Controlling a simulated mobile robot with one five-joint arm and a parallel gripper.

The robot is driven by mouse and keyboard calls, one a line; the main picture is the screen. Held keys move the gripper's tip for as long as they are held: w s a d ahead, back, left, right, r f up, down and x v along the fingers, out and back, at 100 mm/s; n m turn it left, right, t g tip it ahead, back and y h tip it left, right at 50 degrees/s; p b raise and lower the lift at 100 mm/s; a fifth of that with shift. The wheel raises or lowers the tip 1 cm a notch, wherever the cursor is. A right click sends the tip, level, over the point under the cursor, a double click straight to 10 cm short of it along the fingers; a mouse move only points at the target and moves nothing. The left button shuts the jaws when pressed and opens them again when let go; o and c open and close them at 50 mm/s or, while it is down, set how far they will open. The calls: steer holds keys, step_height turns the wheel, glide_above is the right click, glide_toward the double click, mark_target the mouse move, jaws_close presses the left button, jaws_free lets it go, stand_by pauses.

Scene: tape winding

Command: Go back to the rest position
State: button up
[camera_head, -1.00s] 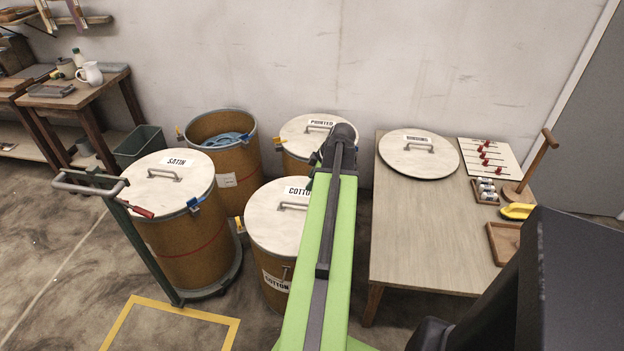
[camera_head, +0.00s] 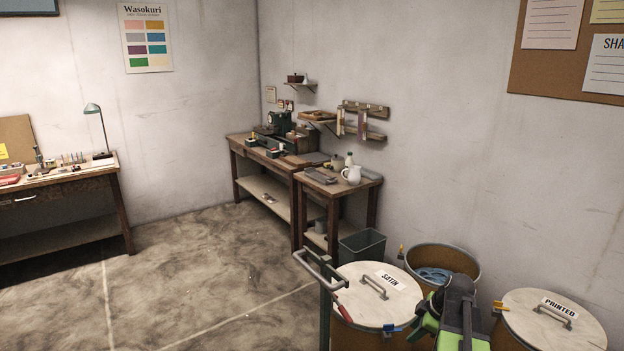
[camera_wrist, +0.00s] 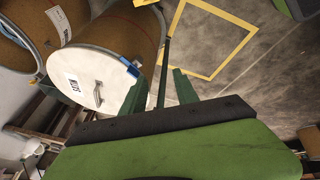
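In the head view my arm shows low at the right, its dark end (camera_head: 458,290) in front of the drums. In the wrist view my gripper (camera_wrist: 158,85) has two dark green fingers standing apart, with a visible gap. Nothing is clearly held. A thin dark green post (camera_wrist: 166,65) shows through the gap; whether it is touched I cannot tell. The drum with the SATIN lid (camera_wrist: 100,82) lies just left of the fingers in the wrist view. In the head view this satin drum's lid (camera_head: 365,300) is left of my arm and closed.
An open drum (camera_head: 440,262) with blue material stands behind my arm. A drum with a PRINTED lid (camera_head: 540,325) is at the right. A cart handle (camera_head: 318,268) rises beside the satin drum. Workbenches line the walls. The floor (camera_head: 200,270) at the left is clear.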

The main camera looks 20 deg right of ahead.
steer(key=w+a+r+n+g+p, duration=0.1)
steer(key=w+a+r+p, duration=0.15)
steer(key=a, duration=1.05)
steer(key=w+a+r+n+g+p, duration=0.1)
steer(key=w+a, duration=0.2)
steer(key=a, duration=1.1)
steer(key=s+a+m+g+h+p, duration=0.1)
steer(key=s+a+m+g, duration=0.1)
steer(key=s+a+m, duration=0.4)
steer(key=shift+a+r+m+h+p, duration=0.35)
steer(key=shift+a+m, duration=0.8)
steer(key=shift+m, duration=1.75)
